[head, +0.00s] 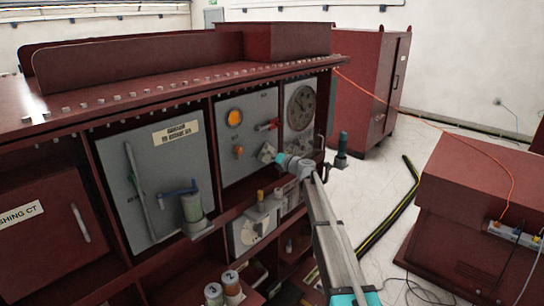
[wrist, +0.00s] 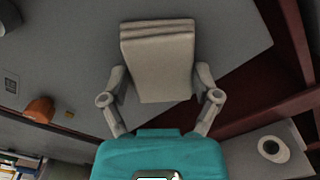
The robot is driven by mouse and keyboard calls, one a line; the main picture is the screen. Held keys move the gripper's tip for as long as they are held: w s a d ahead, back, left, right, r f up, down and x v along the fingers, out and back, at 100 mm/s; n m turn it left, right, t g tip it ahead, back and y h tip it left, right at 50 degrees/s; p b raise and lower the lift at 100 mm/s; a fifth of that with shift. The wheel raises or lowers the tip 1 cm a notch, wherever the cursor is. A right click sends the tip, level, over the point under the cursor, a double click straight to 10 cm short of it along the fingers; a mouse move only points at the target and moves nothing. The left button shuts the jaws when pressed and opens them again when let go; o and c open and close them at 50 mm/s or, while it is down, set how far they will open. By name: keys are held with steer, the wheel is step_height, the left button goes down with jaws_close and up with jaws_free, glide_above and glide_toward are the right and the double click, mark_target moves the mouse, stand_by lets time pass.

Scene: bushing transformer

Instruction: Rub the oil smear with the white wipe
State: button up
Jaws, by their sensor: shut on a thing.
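The white wipe (wrist: 160,55) is a pale folded pad between the two fingers of my gripper (wrist: 160,98) in the wrist view. The fingers are shut on its sides and its far end lies over or very near a grey panel face. In the head view the wipe (head: 267,153) shows as a small pale patch at the tip of my gripper (head: 279,160), in front of the grey panel (head: 249,128) with the orange lamp. I cannot make out the oil smear in either view; the wipe or gripper may hide part of the panel. Contact with the panel cannot be told.
An orange knob (wrist: 40,109) sticks out at the left in the wrist view. A gauge panel (head: 300,104) is right of the lamp panel. A grey box with a dial (head: 254,232) juts out below. Two numbered jars (head: 222,290) stand lower. Open floor (head: 378,190) lies to the right.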

mark_target(262, 158)
steer(key=shift+a, duration=0.1)
steer(key=shift+s+a, duration=0.5)
steer(key=shift+s, duration=0.25)
steer(key=shift+s+a, duration=0.5)
steer(key=shift+s, duration=0.25)
steer(key=shift+s+a, duration=0.1)
steer(key=shift+s+a, duration=1.2)
steer(key=shift+s, duration=0.15)
steer(key=shift+s+d, duration=0.1)
steer(key=shift+v, duration=2.85)
steer(key=shift+d, duration=0.1)
